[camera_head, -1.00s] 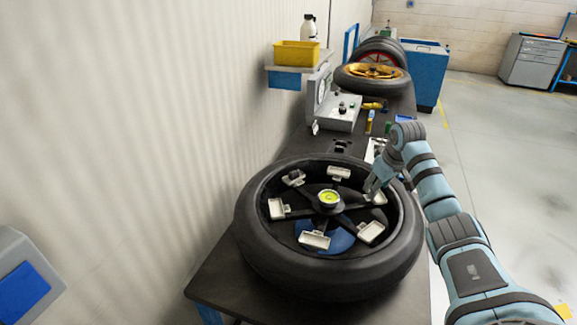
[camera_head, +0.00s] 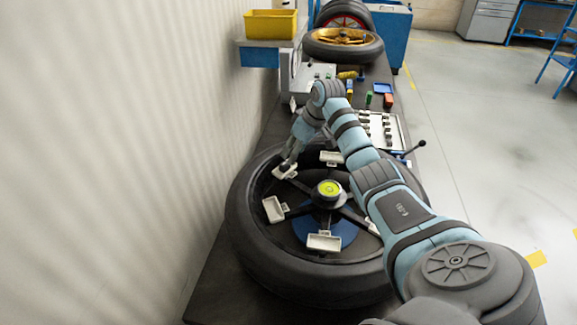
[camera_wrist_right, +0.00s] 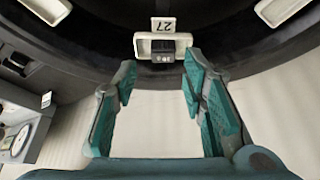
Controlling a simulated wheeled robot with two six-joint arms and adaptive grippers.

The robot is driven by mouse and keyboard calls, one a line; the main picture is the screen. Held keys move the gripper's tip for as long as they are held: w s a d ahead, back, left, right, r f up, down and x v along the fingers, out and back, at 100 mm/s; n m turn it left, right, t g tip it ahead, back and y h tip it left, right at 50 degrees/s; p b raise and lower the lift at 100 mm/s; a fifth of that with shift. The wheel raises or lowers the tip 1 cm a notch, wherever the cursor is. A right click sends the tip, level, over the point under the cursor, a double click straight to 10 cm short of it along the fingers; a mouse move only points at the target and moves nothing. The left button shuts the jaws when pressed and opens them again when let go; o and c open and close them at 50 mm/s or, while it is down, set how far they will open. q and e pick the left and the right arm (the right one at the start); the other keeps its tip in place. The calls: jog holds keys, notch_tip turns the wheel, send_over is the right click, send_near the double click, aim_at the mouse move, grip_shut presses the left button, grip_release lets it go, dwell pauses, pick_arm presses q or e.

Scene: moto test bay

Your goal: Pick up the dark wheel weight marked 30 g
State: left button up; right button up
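A small dark block, seemingly a wheel weight (camera_wrist_right: 163,50), sits in a light tray (camera_wrist_right: 142,45) at the top middle of the right wrist view. Its gram mark cannot be read. A tag that seems to read 27 (camera_wrist_right: 163,25) stands behind the tray. My right gripper (camera_wrist_right: 160,70) is open, its teal fingers apart on either side below the tray, with nothing between them. In the head view my right gripper (camera_head: 289,164) is at the back-left tray (camera_head: 284,173) inside the wheel. My left gripper is not in view.
The black tyre (camera_head: 258,262) lies flat on the dark bench. More light trays, such as one at the front (camera_head: 323,243), surround the hub with a yellow-green level (camera_head: 329,188). A white panel with parts (camera_head: 399,130) lies behind. The wall is close on the left.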

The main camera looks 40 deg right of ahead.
aim_at(283, 162)
jog(key=w+f, duration=0.1)
jog(key=f, duration=0.1)
jog(key=w+a+f, duration=0.1)
jog(key=w+f, duration=0.1)
jog(key=x, duration=0.3)
jog(key=shift+w+r+b, duration=0.1)
jog(key=shift+w+b, duration=0.2)
jog(key=shift+s+r, duration=0.15)
jog(key=shift+s, duration=0.05)
jog(key=shift+s+d+r, duration=0.1)
jog(key=shift+s+r, duration=0.05)
jog(key=shift+s, duration=0.1)
jog(key=shift+c, duration=0.2)
jog(key=shift+s+r, duration=0.1)
jog(key=shift+s, duration=0.05)
jog(key=c, duration=0.7)
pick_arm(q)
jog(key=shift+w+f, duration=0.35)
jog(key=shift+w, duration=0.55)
pick_arm(e)
jog(key=shift+o, duration=0.2)
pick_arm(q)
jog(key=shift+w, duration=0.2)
